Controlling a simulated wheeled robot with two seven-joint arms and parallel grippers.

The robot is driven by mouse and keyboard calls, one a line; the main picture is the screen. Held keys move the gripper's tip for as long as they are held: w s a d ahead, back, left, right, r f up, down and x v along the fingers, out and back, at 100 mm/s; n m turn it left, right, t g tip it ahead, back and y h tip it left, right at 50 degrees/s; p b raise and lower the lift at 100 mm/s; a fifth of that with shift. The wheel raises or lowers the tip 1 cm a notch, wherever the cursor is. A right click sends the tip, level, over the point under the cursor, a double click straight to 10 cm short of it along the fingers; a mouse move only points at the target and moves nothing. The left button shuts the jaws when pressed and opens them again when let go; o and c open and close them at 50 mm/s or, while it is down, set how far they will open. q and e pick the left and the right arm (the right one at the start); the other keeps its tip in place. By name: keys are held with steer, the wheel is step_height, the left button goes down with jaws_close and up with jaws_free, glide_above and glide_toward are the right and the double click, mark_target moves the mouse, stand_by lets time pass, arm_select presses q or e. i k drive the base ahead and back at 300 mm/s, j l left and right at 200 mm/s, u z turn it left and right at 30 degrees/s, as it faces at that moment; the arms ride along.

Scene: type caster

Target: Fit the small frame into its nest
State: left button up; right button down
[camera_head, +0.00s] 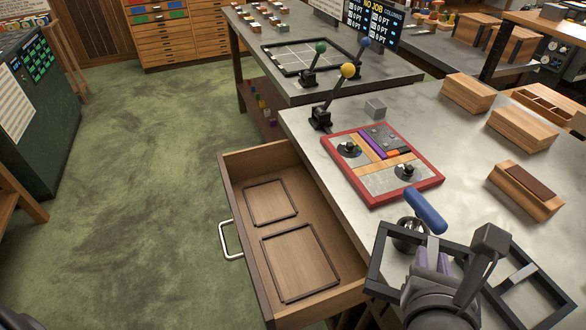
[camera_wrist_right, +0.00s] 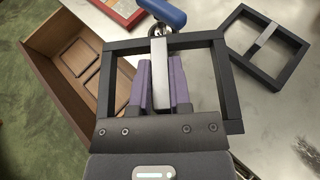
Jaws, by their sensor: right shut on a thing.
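My right gripper (camera_head: 432,260) is shut on a black square frame (camera_head: 375,258) with a silver crossbar. In the right wrist view the purple fingers (camera_wrist_right: 160,88) pinch the crossbar (camera_wrist_right: 161,65), and the frame (camera_wrist_right: 232,95) surrounds them. Whether it touches the bench is unclear. A second black frame (camera_head: 552,282) with a silver bar lies at the right, also in the wrist view (camera_wrist_right: 288,68). Perspective hides which is smaller. The open drawer (camera_head: 244,262) has a smaller outlined nest (camera_head: 270,203) and a larger one (camera_head: 301,261), both empty. My left gripper is out of view.
A red-rimmed board (camera_head: 350,187) lies on the grey bench (camera_head: 440,120). A blue-handled tool (camera_head: 425,210) is close behind the held frame. Wooden blocks (camera_head: 520,130) stand at the right, and a yellow-knobbed lever (camera_head: 347,71) at the bench's far left corner.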

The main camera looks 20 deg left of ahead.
mark_target(277, 196)
steer(key=i+j+u, duration=0.15)
steer(key=j+u, duration=0.25)
steer(key=i+j+u, duration=0.15)
steer(key=u, duration=0.25)
steer(key=i+j+u, duration=0.15)
steer(key=u, duration=0.25)
steer(key=i, duration=0.1)
